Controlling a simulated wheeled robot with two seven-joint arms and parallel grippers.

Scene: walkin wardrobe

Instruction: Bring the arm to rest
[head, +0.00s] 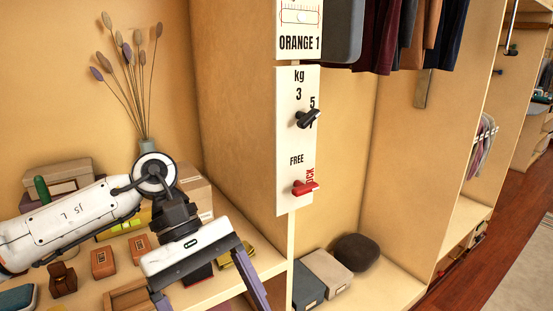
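My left arm (70,222) comes in from the left over the shelf. My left gripper (212,301) points down with its two fingers spread wide, and nothing shows between them. The fingertips reach the bottom edge of the view, so their ends are partly cut off. The gripper is left of and below the white panel (298,140) and apart from it. My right gripper is not in view.
The panel carries a black knob (307,119) and a red lever (305,188). The shelf under my arm holds small boxes (103,262), an open tray (128,297) and a vase (147,147) with dried stems. Hanging clothes (400,35) and grey boxes (325,270) are to the right.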

